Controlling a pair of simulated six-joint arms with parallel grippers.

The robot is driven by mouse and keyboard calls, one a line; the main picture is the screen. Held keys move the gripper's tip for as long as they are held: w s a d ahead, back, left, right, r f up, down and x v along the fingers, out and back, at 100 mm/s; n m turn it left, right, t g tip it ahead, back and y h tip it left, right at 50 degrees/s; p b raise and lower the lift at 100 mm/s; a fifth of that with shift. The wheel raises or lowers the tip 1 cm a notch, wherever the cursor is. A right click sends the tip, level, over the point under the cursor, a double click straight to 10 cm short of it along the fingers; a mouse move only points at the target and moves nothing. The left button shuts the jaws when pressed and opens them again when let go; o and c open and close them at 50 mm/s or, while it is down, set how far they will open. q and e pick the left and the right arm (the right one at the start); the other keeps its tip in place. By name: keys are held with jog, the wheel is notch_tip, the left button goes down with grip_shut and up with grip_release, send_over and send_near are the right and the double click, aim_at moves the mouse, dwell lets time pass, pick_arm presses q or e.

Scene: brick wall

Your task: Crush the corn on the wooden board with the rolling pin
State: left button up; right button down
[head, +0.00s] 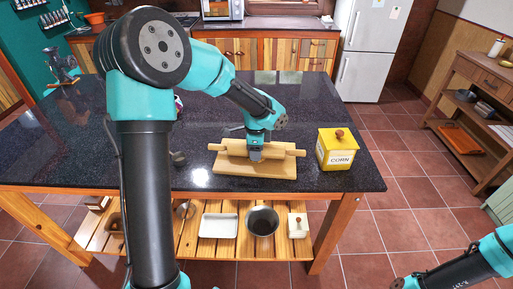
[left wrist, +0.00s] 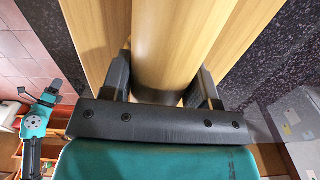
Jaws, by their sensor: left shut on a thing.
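The rolling pin (head: 284,152) lies sideways across the wooden board (head: 240,187) on the dark table. My left gripper (head: 255,154) comes down from above and is shut on the middle of the pin. In the left wrist view the pin (left wrist: 172,40) sits between the two fingers, above the board (left wrist: 93,40). The yellow box labelled CORN (head: 336,158), with a brown knob on its lid, stands right of the board. I cannot make out any corn on the board. My right arm shows at the bottom right; its fingertips are not clearly visible.
The dark tabletop (head: 300,105) is clear behind the board. A small dark round object (head: 179,158) lies left of the board. The lower shelf holds a white tray (head: 218,226) and a metal pot (head: 262,221). A fridge (head: 368,50) stands behind.

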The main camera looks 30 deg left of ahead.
aim_at(255, 163)
pick_arm(q)
jog(key=shift+s+d+f, duration=0.1)
jog(key=shift+s, duration=0.15)
jog(key=shift+s+d, duration=0.35)
jog(key=shift+s, duration=0.35)
jog(key=shift+r, duration=0.2)
jog(key=shift+s, duration=0.15)
jog(key=shift+s+d+f, duration=0.1)
jog(key=shift+s+d, duration=0.3)
jog(key=shift+s, duration=0.35)
jog(key=shift+w+a+f, duration=0.1)
jog(key=shift+w+a, duration=0.15)
jog(key=shift+w, duration=0.2)
jog(key=shift+w+a+f, duration=0.1)
jog(key=shift+w+a, duration=0.1)
jog(key=shift+w, duration=0.25)
